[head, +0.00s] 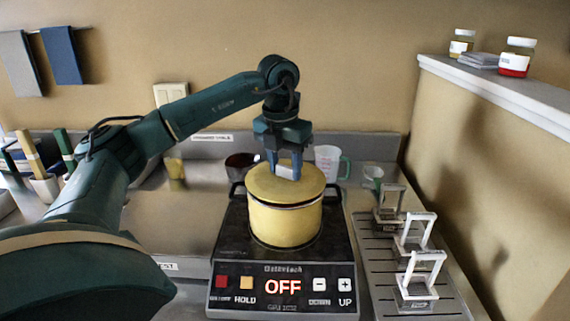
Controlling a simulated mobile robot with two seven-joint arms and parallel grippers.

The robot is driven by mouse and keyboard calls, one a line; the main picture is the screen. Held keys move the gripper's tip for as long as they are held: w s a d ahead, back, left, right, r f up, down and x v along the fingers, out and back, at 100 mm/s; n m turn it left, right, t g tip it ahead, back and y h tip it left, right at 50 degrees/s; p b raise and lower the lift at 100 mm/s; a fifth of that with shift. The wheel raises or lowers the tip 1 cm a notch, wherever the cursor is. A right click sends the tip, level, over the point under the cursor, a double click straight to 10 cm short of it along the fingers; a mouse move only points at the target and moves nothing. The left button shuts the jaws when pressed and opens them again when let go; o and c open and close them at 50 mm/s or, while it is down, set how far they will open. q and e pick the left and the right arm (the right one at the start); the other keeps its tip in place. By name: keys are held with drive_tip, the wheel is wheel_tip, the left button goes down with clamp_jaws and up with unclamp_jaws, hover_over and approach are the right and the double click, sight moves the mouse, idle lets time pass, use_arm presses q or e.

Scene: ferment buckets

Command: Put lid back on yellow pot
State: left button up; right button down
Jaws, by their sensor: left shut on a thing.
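The yellow pot (284,224) stands upright on a black cooktop. Its yellow lid (262,186) is at the top of the pot, with a dark line between the lid and the pot wall. I cannot tell whether the lid rests fully on the rim. My left gripper (287,171) comes down from above and is shut on the lid's pale handle (284,172) at the middle of the lid. My right gripper is not in view.
The cooktop (338,261) shows "OFF" on its front panel. A grey rack (375,262) at right holds several white-handled metal pieces. A wall ledge (490,82) carries jars.

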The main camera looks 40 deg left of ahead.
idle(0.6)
use_arm(q)
drive_tip(key=shift+f, duration=0.15)
idle(0.8)
drive_tip(key=o, duration=1.1)
drive_tip(key=shift+o, duration=0.6)
